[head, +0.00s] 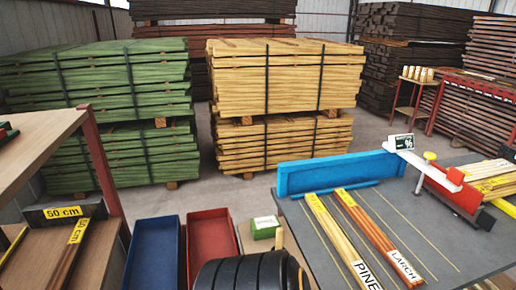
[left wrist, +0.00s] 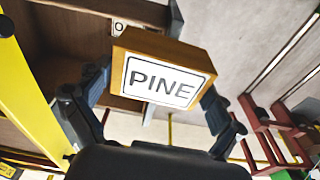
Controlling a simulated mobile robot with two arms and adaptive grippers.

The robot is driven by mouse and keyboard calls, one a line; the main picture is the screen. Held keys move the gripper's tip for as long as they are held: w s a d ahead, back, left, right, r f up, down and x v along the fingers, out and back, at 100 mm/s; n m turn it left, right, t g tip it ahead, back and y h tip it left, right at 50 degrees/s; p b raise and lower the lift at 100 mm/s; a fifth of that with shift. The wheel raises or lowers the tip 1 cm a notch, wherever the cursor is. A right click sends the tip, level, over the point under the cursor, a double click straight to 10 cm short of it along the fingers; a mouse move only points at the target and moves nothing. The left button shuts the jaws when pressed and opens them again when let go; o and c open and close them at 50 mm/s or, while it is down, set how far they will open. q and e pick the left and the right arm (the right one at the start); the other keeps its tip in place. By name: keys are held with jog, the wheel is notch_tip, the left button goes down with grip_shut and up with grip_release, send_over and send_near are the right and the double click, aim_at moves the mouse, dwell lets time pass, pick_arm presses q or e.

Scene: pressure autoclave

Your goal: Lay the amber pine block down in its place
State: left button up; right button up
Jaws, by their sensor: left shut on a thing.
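The amber pine block (left wrist: 190,50), with a white label reading PINE on its near face, is between the fingers of my left gripper (left wrist: 155,88) in the left wrist view. The gripper is shut on it, one finger on each side. The block looks tilted in that view, and its far side is hidden. In the head view a black rounded part of my arm shows at the bottom middle, but the fingers and the labelled face cannot be made out there. My right gripper is not in view.
A grey table (head: 420,235) at right holds stick bundles labelled PINE (head: 340,240) and LARCH (head: 378,235), with a blue fence (head: 335,172) along its back edge. A blue bin (head: 155,255) and a red bin (head: 211,248) stand left of my arm. A wooden shelf (head: 40,140) is at far left.

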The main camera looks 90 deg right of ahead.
pick_arm(q)
jog(key=s+a+f+m, duration=0.1)
jog(key=s+a+f, duration=0.1)
jog(key=s+a, duration=0.4)
jog(key=s+a+f+m, duration=0.2)
jog(key=s+a, duration=0.4)
jog(key=a, duration=0.3)
jog(key=shift+a+f, duration=0.2)
jog(key=shift+f, duration=0.3)
jog(key=shift+s, duration=0.1)
